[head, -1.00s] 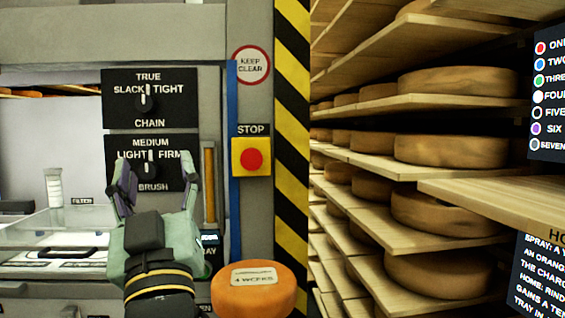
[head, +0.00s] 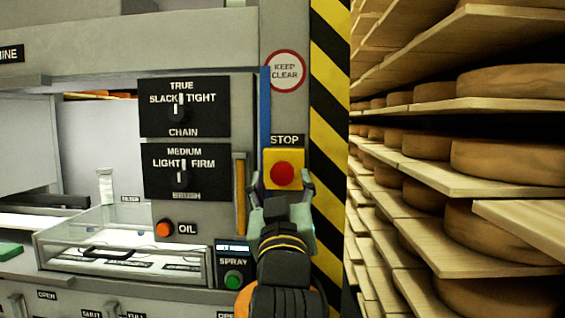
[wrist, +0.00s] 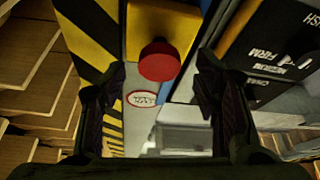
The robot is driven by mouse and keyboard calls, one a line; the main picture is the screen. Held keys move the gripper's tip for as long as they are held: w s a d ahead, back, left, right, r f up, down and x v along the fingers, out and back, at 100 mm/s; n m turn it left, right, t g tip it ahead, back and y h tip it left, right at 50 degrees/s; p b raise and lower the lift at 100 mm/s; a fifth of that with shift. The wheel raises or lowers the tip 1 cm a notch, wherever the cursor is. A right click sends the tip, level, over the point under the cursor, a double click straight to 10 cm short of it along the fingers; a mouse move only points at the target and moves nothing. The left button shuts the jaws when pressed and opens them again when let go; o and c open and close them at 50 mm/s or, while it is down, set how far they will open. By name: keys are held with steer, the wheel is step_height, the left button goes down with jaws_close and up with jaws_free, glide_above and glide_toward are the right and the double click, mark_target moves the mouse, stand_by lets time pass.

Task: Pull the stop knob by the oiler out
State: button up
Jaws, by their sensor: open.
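The stop knob (head: 282,174) is a red round button on a yellow box (head: 298,157) under a STOP label. My gripper (head: 280,186) is open, with its fingers at the left and right of the yellow box's lower part. In the wrist view the red knob (wrist: 160,62) shows between the spread fingers (wrist: 162,75), towards their tips. No contact with the knob is visible. How deep the fingers reach around it I cannot tell.
Left of the knob are a blue strip (head: 265,110), a yellow bar (head: 240,195), an orange OIL knob (head: 164,229) and a green SPRAY button (head: 233,280). A striped post (head: 330,120) stands close on the right, with shelves of cheese wheels (head: 505,160) beyond.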

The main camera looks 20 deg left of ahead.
mark_target(282, 176)
steer(key=shift+p+x, duration=0.35)
steer(key=shift+x, duration=1.5)
steer(key=shift+c, duration=0.5)
jaws_close()
